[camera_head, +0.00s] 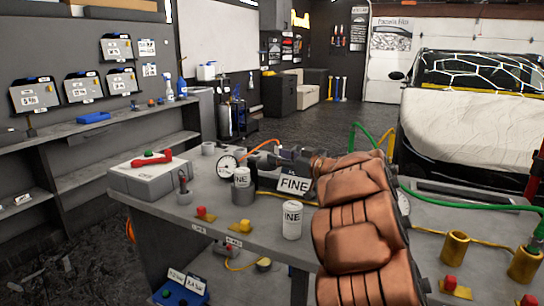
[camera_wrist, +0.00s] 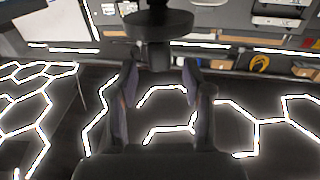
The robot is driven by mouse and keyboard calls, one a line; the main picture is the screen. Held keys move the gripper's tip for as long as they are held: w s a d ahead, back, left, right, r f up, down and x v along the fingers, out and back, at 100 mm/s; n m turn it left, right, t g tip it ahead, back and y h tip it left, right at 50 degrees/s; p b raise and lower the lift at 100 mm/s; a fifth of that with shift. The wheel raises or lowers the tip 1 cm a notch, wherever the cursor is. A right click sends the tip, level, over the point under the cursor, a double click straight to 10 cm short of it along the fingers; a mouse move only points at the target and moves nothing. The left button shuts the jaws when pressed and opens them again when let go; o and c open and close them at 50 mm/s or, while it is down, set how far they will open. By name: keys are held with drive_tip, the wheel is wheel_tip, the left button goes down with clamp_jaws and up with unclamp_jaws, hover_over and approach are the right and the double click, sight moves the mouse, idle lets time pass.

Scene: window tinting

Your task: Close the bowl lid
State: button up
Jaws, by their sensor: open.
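I cannot surely pick out a bowl or its lid in either view. In the head view, a grey round holder (camera_head: 243,195) on the workbench has a white can (camera_head: 241,177) in or on it. A second white can (camera_head: 292,220) stands upright nearer the front edge. My copper-coloured arm reaches over the bench and hides part of it. My gripper (camera_head: 290,155) is small and dark at the arm's far end, behind a "FINE" sign (camera_head: 294,185). In the wrist view, my gripper (camera_wrist: 160,95) has its two fingers apart with nothing between them.
A covered car (camera_head: 470,125) stands behind at the right.

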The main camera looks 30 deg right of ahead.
drive_tip(key=shift+x, duration=1.4)
clamp_jaws()
